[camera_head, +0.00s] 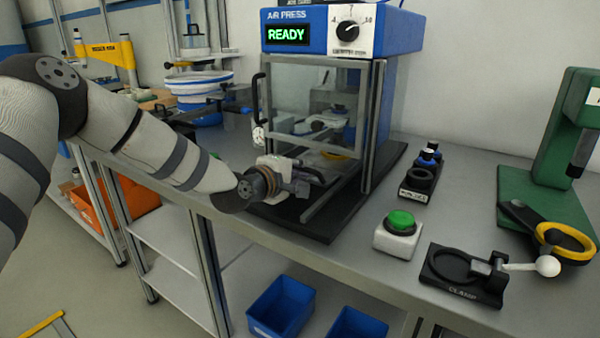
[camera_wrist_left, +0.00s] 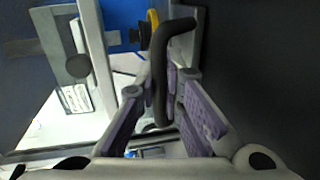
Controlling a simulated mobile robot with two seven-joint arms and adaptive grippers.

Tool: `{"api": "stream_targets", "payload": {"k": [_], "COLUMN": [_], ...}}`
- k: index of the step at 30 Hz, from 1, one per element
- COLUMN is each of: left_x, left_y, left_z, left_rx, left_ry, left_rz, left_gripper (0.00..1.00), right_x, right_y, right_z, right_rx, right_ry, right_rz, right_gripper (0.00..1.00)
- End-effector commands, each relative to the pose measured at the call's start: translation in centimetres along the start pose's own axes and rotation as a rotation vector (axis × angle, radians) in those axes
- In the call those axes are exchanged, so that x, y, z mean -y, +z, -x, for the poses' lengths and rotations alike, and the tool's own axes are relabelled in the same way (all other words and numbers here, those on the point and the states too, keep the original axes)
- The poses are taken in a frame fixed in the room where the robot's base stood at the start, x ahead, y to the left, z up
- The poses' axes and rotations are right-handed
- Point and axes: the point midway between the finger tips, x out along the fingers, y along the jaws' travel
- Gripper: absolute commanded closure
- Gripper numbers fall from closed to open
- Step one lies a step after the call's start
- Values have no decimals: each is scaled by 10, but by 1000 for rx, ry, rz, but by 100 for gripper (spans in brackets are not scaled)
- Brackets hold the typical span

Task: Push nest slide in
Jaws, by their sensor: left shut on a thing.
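The air press (camera_head: 340,30) stands on the bench, with its blue head reading READY and a clear guard (camera_head: 300,95) at its front. Its dark base (camera_head: 310,225) reaches toward the bench's front edge, with rails on it. My left gripper (camera_head: 300,183) is low at the front of the press and shut on a black bar handle, apparently the nest slide's. In the left wrist view the handle (camera_wrist_left: 160,70) runs between my purple-padded fingers (camera_wrist_left: 163,95). The nest slide itself is mostly hidden by my gripper. A bit of yellow (camera_head: 337,155) shows behind the gripper. My right gripper is not in view.
Right of the press are a small black fixture (camera_head: 420,180), a green button box (camera_head: 400,235), a clamp (camera_head: 460,275) and a green press (camera_head: 545,200). A black handle (camera_head: 261,95) is on the guard's left side. Blue bins (camera_head: 282,305) sit below the bench.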

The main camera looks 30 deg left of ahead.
Motion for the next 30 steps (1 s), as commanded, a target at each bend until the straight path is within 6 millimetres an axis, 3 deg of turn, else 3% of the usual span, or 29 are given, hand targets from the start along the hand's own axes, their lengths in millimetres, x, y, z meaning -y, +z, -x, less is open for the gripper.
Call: {"api": "stream_targets", "payload": {"k": [4, 6, 17, 27, 30], "left_x": [-4, -4, -3, -4, -4], "left_y": [0, 0, -1, 0, 0], "left_z": [0, 0, 7, 92, 109], "left_rx": [-2, -1, -1, 0, -1], "left_ry": [8, 9, 5, 9, 9], "left_rz": [-1, -1, 1, 4, 1], "left_gripper": [100, 82, 82, 82, 82], "right_x": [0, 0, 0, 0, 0], "right_y": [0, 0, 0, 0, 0], "right_z": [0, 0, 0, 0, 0], "right_rx": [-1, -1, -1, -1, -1], "right_ry": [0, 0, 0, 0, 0], "right_rz": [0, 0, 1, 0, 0], "right_gripper": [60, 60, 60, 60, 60]}}
